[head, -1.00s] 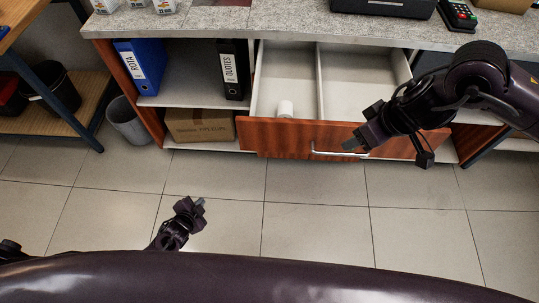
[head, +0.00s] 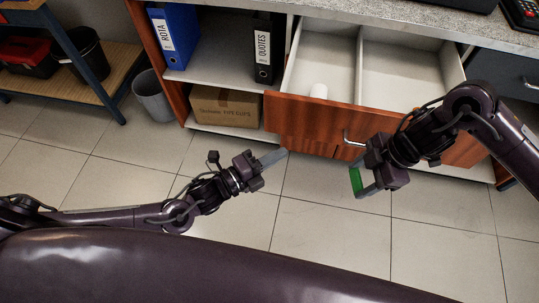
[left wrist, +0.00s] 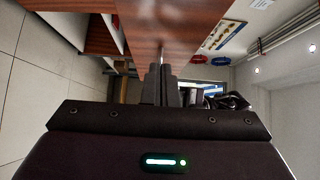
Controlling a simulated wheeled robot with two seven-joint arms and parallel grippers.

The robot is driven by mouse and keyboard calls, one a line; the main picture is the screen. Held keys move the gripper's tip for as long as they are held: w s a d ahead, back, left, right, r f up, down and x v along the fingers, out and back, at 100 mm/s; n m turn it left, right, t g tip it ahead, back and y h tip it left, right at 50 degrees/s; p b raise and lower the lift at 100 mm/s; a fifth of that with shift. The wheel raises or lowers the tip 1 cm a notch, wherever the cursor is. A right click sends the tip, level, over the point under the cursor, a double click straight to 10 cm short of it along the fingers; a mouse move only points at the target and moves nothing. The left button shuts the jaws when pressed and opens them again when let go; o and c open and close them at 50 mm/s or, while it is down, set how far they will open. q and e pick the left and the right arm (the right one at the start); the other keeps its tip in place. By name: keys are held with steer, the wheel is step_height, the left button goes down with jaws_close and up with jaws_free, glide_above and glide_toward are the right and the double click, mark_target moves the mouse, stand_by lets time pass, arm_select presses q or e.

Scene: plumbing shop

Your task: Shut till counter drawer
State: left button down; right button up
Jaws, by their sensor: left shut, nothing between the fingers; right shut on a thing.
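The till counter drawer (head: 310,122) stands open, with its reddish wood front, a bar handle (head: 352,139) and a pale inside split by a divider. A small white cylinder (head: 318,91) is in its left compartment. My left gripper (head: 272,158) is shut and empty, close to the lower left part of the drawer front; whether it touches cannot be told. In the left wrist view its shut fingers (left wrist: 160,84) point at a wood panel (left wrist: 140,25). My right gripper (head: 362,181) is shut on a small green thing (head: 356,180), in front of the drawer front; its arm hides the front's right part.
Left of the drawer, open shelves hold a blue binder (head: 175,35), a black binder (head: 265,50) and a cardboard box (head: 225,106). A grey bin (head: 153,96) stands by a workbench (head: 85,75). The tiled floor (head: 330,225) before the counter is clear.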

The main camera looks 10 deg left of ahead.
mark_target(311, 125)
steer(key=shift+r, duration=0.3)
arm_select(q)
steer(key=shift+w+d+p, duration=0.15)
steer(key=shift+w+d, duration=0.5)
steer(key=shift+w, duration=0.7)
steer(key=shift+w+d+p, duration=0.15)
steer(key=shift+w+d, duration=0.45)
steer(key=shift+w, duration=0.8)
steer(key=shift+w+d+p, duration=0.15)
steer(key=shift+w+d, duration=0.5)
steer(key=shift+w, duration=0.7)
arm_select(e)
steer(key=shift+r, duration=0.25)
